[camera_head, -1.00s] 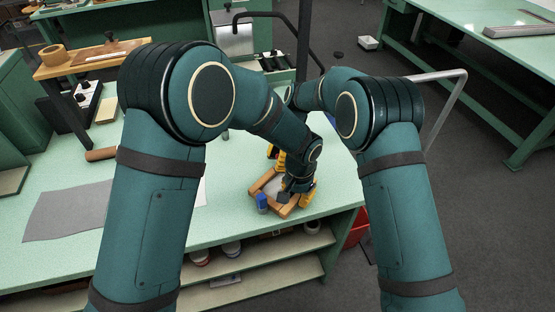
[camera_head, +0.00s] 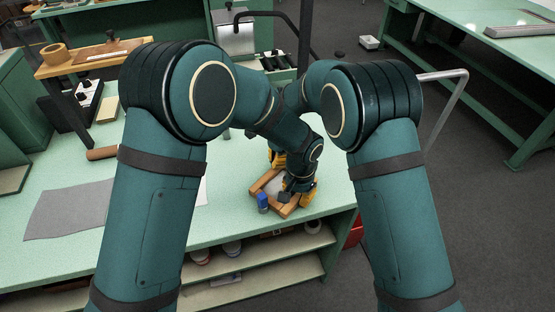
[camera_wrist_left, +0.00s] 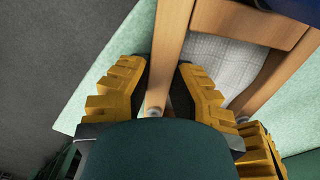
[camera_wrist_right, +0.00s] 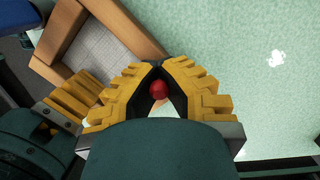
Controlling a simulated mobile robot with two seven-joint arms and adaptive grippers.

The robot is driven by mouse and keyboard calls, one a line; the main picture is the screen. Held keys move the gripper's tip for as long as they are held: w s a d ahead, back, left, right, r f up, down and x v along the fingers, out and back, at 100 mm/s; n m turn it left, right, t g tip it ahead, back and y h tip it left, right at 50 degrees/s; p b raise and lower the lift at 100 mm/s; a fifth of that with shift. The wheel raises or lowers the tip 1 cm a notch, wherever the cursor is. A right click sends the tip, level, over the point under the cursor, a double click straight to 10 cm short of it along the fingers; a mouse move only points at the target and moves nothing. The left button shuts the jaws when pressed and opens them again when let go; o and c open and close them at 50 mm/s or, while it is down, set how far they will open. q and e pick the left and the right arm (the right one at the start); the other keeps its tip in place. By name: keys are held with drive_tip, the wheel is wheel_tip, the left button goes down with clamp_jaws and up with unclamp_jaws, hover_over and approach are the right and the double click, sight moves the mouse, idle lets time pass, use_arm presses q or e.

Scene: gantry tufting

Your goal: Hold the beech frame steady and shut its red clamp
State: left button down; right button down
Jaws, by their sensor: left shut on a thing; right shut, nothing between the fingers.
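The beech frame (camera_head: 268,183) with pale cloth in it lies on the green bench near its front right corner. My left gripper (camera_wrist_left: 161,68) is shut on one wooden rail of the frame, fingers on either side. In the head view my left gripper (camera_head: 299,194) is at the frame's right side. My right gripper (camera_wrist_right: 157,64) is shut and empty, close beside the frame; in the head view only a yellow part (camera_head: 278,158) shows past the arm. The red clamp (camera_wrist_right: 158,90) shows as a round red end in the gap between the right fingers. The rest of it is hidden.
A blue piece (camera_head: 263,202) stands at the frame's front left corner. A grey cloth (camera_head: 70,210) lies on the bench (camera_head: 120,235) at left. A wooden rack (camera_head: 95,60) is at the back left. A red bin (camera_head: 355,232) is beside the bench.

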drive_tip(key=c, duration=1)
unclamp_jaws()
drive_tip(key=shift+o, duration=0.2)
wheel_tip(320, 180, up, 12)
drive_tip(key=w+d, duration=0.1)
drive_tip(key=shift+d, duration=0.4)
